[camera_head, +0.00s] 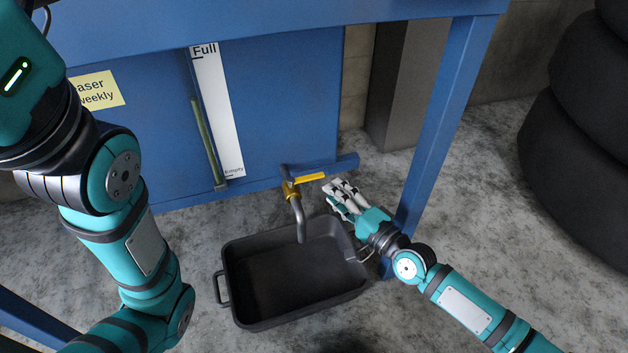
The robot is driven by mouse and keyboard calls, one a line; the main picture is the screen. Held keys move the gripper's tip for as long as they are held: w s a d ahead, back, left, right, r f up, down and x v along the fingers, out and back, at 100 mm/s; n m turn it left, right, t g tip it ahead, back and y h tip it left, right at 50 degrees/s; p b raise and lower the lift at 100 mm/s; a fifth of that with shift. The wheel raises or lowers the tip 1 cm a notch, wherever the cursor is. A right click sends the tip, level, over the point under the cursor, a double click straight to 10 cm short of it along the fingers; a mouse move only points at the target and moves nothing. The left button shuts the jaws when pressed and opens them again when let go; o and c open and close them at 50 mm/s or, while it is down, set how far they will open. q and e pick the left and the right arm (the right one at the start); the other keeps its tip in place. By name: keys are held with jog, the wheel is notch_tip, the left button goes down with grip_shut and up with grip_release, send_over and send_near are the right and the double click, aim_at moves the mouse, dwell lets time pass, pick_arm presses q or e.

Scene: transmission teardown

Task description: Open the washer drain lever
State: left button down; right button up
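The washer drain lever (310,177) is a yellow handle on the brass valve (290,190) at the lower front of the blue washer (280,100). It points to the right, roughly along the washer's lower edge. A grey metal spout (299,220) curves down from the valve; I see no liquid coming out. My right gripper (335,190) is just right of and slightly below the lever's free end, with a small gap in view. Its fingers sit near each other, and their opening is hard to make out. My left arm crosses the left side; its gripper is out of view.
A black drain pan (262,318) stands on the concrete floor under the spout. A blue washer leg (440,130) rises close behind my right gripper. Stacked black tires (575,150) stand at the right. A level gauge (217,110) marked Full and Empty is on the washer front.

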aim_at(316, 179)
jog(key=b+x, duration=0.2)
jog(key=x, duration=0.6)
jog(key=shift+c, duration=0.3)
grip_shut()
